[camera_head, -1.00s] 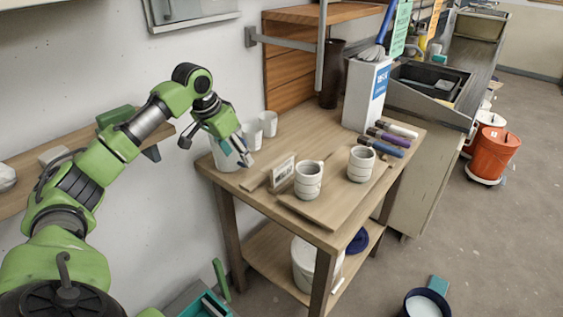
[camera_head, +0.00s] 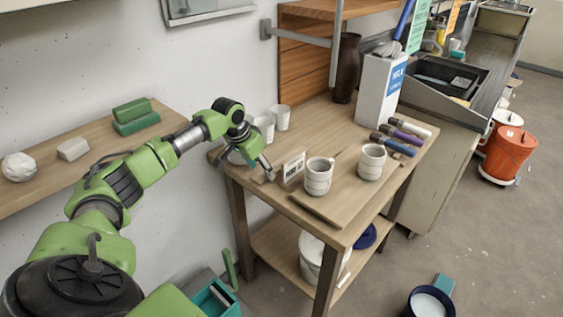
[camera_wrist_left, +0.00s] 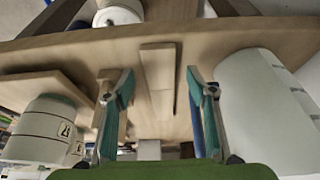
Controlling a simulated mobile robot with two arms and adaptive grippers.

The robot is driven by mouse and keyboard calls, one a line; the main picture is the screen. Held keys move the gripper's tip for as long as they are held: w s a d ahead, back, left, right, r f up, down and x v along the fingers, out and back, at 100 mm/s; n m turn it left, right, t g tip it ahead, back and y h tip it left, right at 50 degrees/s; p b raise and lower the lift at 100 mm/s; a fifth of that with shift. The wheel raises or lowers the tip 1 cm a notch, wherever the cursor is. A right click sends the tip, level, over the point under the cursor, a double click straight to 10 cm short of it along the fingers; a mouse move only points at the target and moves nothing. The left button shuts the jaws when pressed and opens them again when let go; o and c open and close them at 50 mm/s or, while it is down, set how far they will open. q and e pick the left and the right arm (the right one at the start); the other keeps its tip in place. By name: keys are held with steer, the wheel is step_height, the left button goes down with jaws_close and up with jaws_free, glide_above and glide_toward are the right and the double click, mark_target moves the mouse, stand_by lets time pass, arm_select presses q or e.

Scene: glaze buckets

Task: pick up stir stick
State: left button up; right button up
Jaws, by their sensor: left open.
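The stir stick (camera_wrist_left: 158,72) looks like a flat strip of light wood lying on the worktable, in the left wrist view. In that view my left gripper (camera_wrist_left: 158,80) is open, with one finger on each side of the stick and apart from it. In the head view my left gripper (camera_head: 247,162) is low over the left end of the table, by the small sign (camera_head: 292,166). There the arm and fingers mostly hide the stick. My right gripper is not in view.
A white container (camera_wrist_left: 262,110) stands close to the right finger in the wrist view. White cups (camera_head: 282,117) stand behind the gripper. Glaze-handled tools (camera_head: 407,131) lie at the table's right.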

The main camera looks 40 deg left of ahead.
arm_select(q)
steer(key=shift+x, duration=0.9)
steer(key=shift+r, duration=0.1)
steer(key=c, duration=1.4)
steer(key=shift+c, duration=0.2)
